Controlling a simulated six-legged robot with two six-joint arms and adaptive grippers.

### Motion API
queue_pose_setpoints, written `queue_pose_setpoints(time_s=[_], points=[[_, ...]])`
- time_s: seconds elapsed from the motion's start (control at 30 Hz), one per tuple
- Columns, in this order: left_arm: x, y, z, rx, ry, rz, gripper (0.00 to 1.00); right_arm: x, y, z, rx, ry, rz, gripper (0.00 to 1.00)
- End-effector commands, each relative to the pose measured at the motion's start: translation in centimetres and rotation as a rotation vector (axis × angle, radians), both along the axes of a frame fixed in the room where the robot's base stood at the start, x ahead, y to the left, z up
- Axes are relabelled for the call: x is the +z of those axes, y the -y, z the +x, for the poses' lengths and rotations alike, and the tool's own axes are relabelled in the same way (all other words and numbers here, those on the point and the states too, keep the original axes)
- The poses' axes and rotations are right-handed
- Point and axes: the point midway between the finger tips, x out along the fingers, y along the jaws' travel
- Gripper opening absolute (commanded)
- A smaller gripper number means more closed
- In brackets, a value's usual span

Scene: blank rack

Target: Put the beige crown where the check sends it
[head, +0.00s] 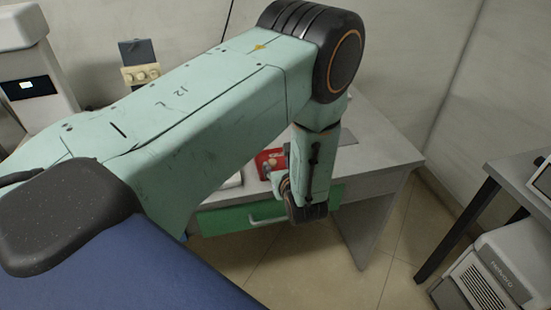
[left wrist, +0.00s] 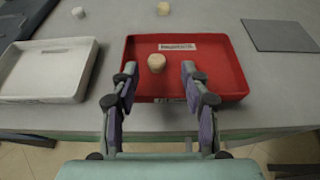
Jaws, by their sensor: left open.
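A small beige piece (left wrist: 156,62), which looks like the beige crown, stands in the red tray (left wrist: 222,78) near its left side. The red tray also shows in the head view (head: 268,158), partly hidden by my arm. My left gripper (left wrist: 159,72) is open and empty, with its fingers over the tray's front part. The crown lies between the fingertips' lines, just beyond them, apart from both. In the head view my left gripper (head: 284,182) is partly hidden behind my arm's wrist. A white tray (left wrist: 82,92) is left of the red one.
A yellowish piece (left wrist: 163,8) and a whitish piece (left wrist: 78,12) stand farther back on the grey table (left wrist: 205,22). A dark flat plate (left wrist: 280,35) lies to the right. The green drawer front (head: 225,217) is below the tabletop. A dark-legged table (head: 470,220) stands at right.

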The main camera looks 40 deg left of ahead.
Motion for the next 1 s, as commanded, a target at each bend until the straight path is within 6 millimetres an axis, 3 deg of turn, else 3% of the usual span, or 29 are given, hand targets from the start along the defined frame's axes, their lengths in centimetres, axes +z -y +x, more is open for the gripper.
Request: queue_pose_setpoints(time_s=[0.1,0.43,1.0], points=[[1.4,1.8,-1.4,-0.005,-0.002,0.003,0.46,1.7,0.0,0.0,0.000,0.000,0.000,0.40],[3.1,5.1,-4.3,-0.003,0.000,0.001,0.46,4.1,0.0,0.0,0.000,0.000,0.000,0.40],[3.1,5.6,-4.9,0.001,0.000,0.001,0.46,4.3,0.0,0.0,0.000,0.000,0.000,0.40]])
